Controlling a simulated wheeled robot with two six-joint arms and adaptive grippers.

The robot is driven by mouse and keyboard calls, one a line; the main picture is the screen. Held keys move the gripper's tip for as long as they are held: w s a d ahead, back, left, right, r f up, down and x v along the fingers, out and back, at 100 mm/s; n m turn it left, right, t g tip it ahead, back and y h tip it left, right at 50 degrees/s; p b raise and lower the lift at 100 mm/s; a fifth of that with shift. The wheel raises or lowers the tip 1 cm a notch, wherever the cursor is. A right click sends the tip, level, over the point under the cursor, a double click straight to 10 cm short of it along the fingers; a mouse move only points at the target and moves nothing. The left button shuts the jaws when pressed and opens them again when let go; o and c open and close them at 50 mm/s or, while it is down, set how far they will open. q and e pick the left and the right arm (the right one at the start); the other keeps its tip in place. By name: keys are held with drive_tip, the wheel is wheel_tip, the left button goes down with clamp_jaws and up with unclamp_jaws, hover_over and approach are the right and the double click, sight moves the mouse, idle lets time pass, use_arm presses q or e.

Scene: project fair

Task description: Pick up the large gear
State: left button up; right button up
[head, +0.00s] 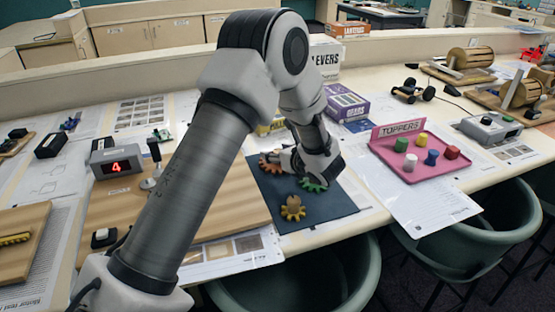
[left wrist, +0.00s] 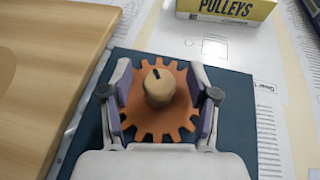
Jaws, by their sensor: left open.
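The large gear is orange with a tan knob in its middle. It lies on a dark blue mat (head: 330,212) and shows in the left wrist view (left wrist: 155,126). In the head view the orange gear (head: 268,167) is partly hidden by my left gripper (head: 295,168). In the left wrist view my left gripper (left wrist: 160,88) is open, with one finger on each side of the gear and its knob. I cannot tell whether the fingers touch the teeth. My right gripper is not in view.
A yellow-brown gear (head: 292,209) and a green gear (head: 314,185) share the mat. A wooden board (head: 225,205) lies left, and a pink tray (head: 430,174) of coloured toppers lies right. A yellow PULLEYS box (left wrist: 228,8) and purple box (head: 346,102) stand behind.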

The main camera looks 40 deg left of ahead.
use_arm(q)
drive_tip(key=shift+d+r, duration=0.1)
clamp_jaws()
